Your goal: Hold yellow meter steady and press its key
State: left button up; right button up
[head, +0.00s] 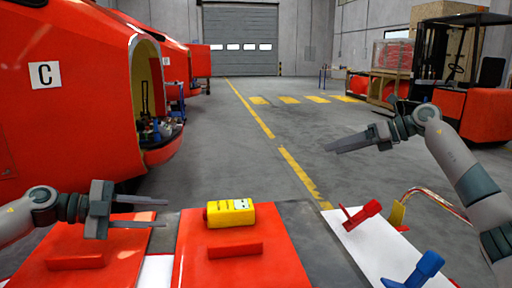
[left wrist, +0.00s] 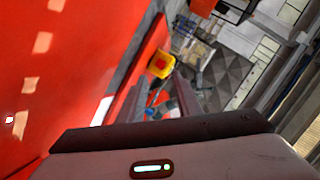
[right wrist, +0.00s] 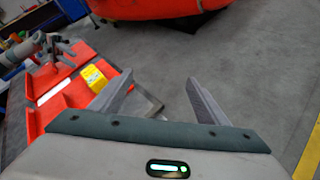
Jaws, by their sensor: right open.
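The yellow meter (head: 231,213) lies on the red panel (head: 222,267) in the middle of the bench. It has a red left end and a small white and dark patch on its top right; I cannot make out which part is its key. The meter also shows in the left wrist view (left wrist: 161,63) and in the right wrist view (right wrist: 93,77). My left gripper (head: 163,212) is open and empty, to the left of the meter and apart from it. My right gripper (head: 330,148) is open and empty, raised above and right of the meter, well away from it.
A red clamp (head: 361,215) and a blue clamp (head: 418,270) sit on a white sheet (head: 352,243) at the right. Another red panel (head: 120,262) with a red handle lies at the left. Red train nosecones (head: 70,110) stand at left; a forklift (head: 470,100) at right.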

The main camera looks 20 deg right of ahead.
aim_at(231, 205)
jog(key=s+a+r+n+g+h, duration=0.2)
jog(key=a+n+g, duration=0.2)
jog(key=a, duration=0.9)
jog(key=s+a+r+n+g+h, duration=0.2)
jog(key=a+n, duration=0.6)
jog(key=a, duration=0.6)
jog(key=shift+s+g+h, duration=0.25)
jog(key=shift+g+h, duration=0.35)
jog(key=shift+g, duration=0.5)
jog(key=shift+a, duration=0.1)
jog(key=x, duration=1.7)
jog(key=c, duration=1.4)
